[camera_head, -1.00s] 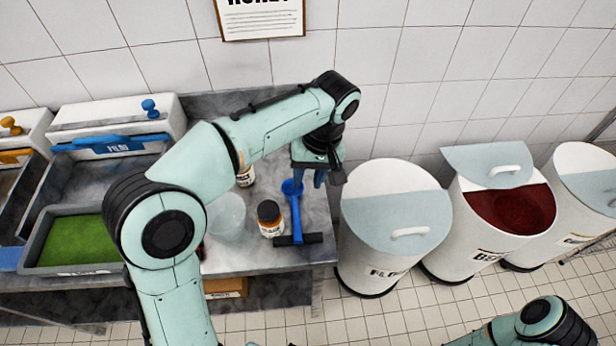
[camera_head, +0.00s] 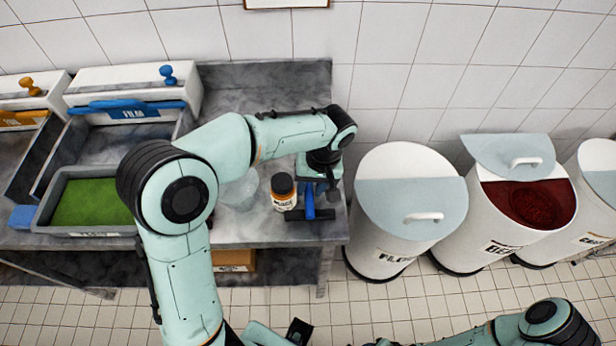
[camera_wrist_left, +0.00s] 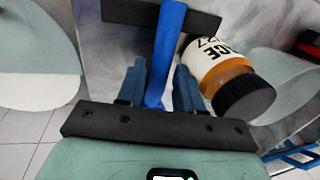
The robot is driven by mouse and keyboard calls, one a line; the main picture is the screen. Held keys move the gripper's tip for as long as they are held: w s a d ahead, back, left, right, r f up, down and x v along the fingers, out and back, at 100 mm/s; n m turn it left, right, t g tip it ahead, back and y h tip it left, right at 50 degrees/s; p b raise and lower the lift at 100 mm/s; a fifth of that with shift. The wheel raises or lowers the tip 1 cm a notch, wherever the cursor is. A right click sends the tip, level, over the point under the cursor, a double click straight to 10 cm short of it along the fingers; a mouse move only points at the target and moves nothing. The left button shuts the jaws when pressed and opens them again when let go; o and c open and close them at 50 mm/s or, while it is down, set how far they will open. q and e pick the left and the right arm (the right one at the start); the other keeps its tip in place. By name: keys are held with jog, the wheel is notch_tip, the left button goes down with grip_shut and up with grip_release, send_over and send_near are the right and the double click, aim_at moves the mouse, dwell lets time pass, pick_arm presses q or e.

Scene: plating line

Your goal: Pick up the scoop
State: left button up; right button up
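In the left wrist view, the blue handle (camera_wrist_left: 168,42) runs between the two blue fingers of my left gripper (camera_wrist_left: 160,72). Gaps show on both sides of the handle, so the gripper is open and around it, not clamped.
An orange-and-white jar with a black lid (camera_head: 284,192) stands close left of the scoop. A clear bowl (camera_head: 240,190) is beside it. A grey tray with green contents (camera_head: 45,205) is at the left. White bins (camera_head: 408,225) stand right of the worktop (camera_head: 265,75).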

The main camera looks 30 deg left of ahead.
aim_at(310, 189)
pick_arm(q)
jog(key=shift+f, duration=0.35)
grip_shut()
jog(key=shift+r, duration=0.1)
notch_tip(310, 189, up, 20)
jog(key=p, duration=0.3)
pick_arm(e)
jog(key=w+r, duration=0.1)
jog(key=r, duration=0.1)
jog(key=w+r, duration=0.1)
jog(key=r, duration=0.1)
jog(key=shift+w+r, duration=0.1)
jog(key=shift+w, duration=0.25)
